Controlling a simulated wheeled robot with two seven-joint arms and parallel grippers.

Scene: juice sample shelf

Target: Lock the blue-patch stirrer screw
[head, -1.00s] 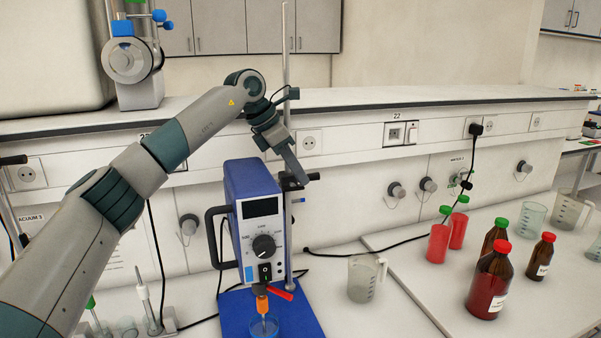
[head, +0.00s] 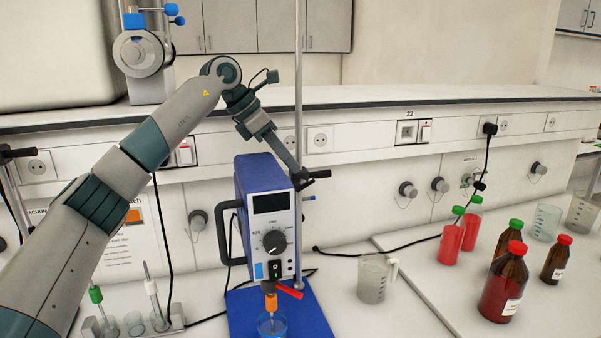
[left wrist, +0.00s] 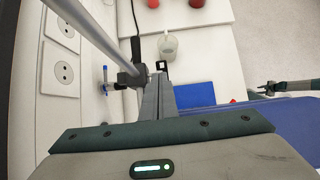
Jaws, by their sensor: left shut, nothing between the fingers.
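The blue and grey stirrer (head: 265,215) stands upright on its blue base, with a small blue patch (head: 259,271) low on its front. Behind it rises a metal rod (head: 299,90), which also shows in the left wrist view (left wrist: 95,30). A black clamp screw (head: 319,174) sticks out right of the rod; the dark clamp shows in the left wrist view (left wrist: 131,77). My left gripper (head: 296,174) is shut and empty above the stirrer's back right corner, its fingertips close to the clamp. I cannot tell whether they touch it. The gripper partly hides the clamp.
A beaker (head: 374,278) stands right of the stirrer; red and brown bottles (head: 503,285) stand farther right. A cable runs behind. The wall ledge (head: 400,103) lies behind. A grey and dark part at the left wrist view's right edge may be my right gripper (left wrist: 268,88).

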